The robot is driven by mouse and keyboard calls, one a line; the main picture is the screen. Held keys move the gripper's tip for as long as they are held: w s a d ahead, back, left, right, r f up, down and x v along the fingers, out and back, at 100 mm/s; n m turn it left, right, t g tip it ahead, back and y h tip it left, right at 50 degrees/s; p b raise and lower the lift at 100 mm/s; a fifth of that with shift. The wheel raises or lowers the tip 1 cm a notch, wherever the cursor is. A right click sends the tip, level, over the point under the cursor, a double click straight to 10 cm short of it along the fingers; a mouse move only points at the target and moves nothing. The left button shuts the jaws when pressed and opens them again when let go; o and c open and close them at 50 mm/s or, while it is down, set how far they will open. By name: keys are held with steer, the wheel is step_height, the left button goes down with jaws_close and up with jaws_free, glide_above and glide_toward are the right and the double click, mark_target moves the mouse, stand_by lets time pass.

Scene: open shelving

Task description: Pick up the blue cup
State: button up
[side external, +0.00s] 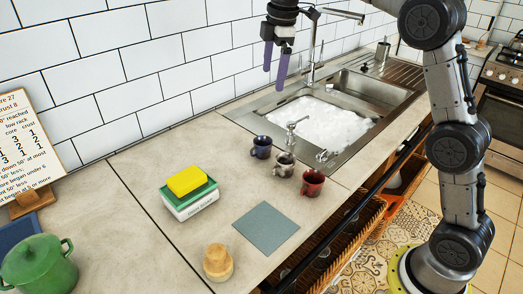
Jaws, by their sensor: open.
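The blue cup (261,148) is dark blue and stands upright on the counter, left of the sink. It is the leftmost of a row of three cups. A grey metallic cup (283,165) stands beside it, and a red cup (312,184) stands nearer the front edge. My gripper (274,76) hangs at the top of the view with its purple fingers pointing down. It is open and empty, high above the counter and behind the cups, well apart from the blue cup.
The sink (270,97) holds white foam, with a tall tap (313,55) behind. A yellow sponge (187,181) tops a green and white stack. A grey-blue mat (265,229), wooden object (217,261) and green pot (38,264) are on the counter.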

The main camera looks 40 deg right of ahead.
steer(key=w+d+f+g, duration=0.1)
steer(key=w+d+f, duration=0.1)
steer(key=w+f, duration=0.5)
steer(key=g, duration=0.1)
glide_toward(261, 141)
step_height(261, 141, down, 2)
steer(key=s+a, duration=0.1)
steer(key=s, duration=0.1)
steer(key=shift+w+a+f, duration=0.1)
steer(key=shift+a+f, duration=0.05)
steer(key=shift+f, duration=1.45)
steer(key=shift+a+f, duration=0.1)
steer(key=shift+f, duration=1.55)
steer(key=shift+r, duration=0.1)
steer(key=c, duration=1.4)
